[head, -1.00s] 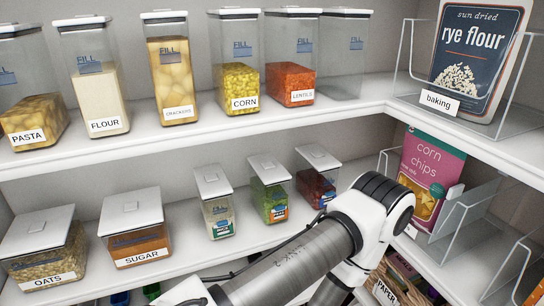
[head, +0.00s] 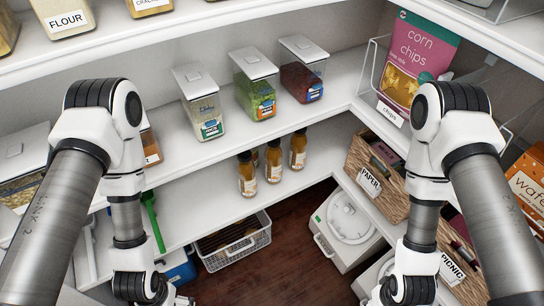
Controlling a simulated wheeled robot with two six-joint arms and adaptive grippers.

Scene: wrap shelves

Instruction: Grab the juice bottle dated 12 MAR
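My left gripper (head: 178,299) is at the bottom edge, left of and nearer than the bottles, mostly cut off. My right gripper (head: 378,298) is at the bottom edge to their right, also mostly cut off. Neither touches a bottle, and their fingers are not clear.
Lidded jars (head: 255,85) stand on the shelf above the bottles. A wire basket (head: 236,243) and a white round-lidded appliance (head: 345,228) are below on the dark floor. A woven PAPER basket (head: 372,180) is to the right.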

